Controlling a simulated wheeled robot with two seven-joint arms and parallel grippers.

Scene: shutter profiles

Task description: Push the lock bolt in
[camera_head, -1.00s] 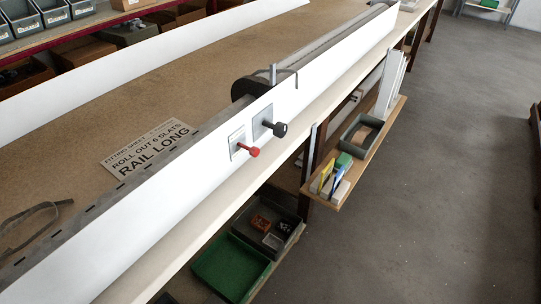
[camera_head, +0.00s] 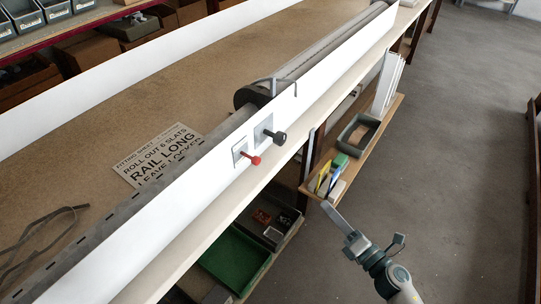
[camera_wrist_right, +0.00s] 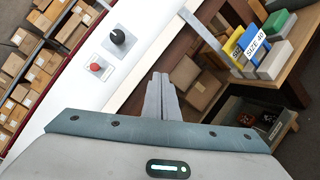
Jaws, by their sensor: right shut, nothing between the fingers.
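The lock bolt, a red-headed pin (camera_head: 254,160), sticks out of a small square plate on the white front board (camera_head: 190,200) of the bench. A black knob (camera_head: 279,137) sticks out of a second plate just right of it. In the right wrist view the red head (camera_wrist_right: 95,67) and the black knob (camera_wrist_right: 118,36) show at upper left. My right gripper (camera_head: 327,206) is shut and empty, off the front of the bench, below and right of the bolt and apart from it. Its closed fingers (camera_wrist_right: 160,80) point up in the wrist view. My left gripper is not in view.
A roller with grey slats (camera_head: 250,95) lies behind the board. A printed sheet (camera_head: 160,155) lies on the bench. A wooden side shelf (camera_head: 318,180) with coloured boxes and a grey tray (camera_head: 358,133) juts out near my right arm. A green bin (camera_head: 235,262) sits below.

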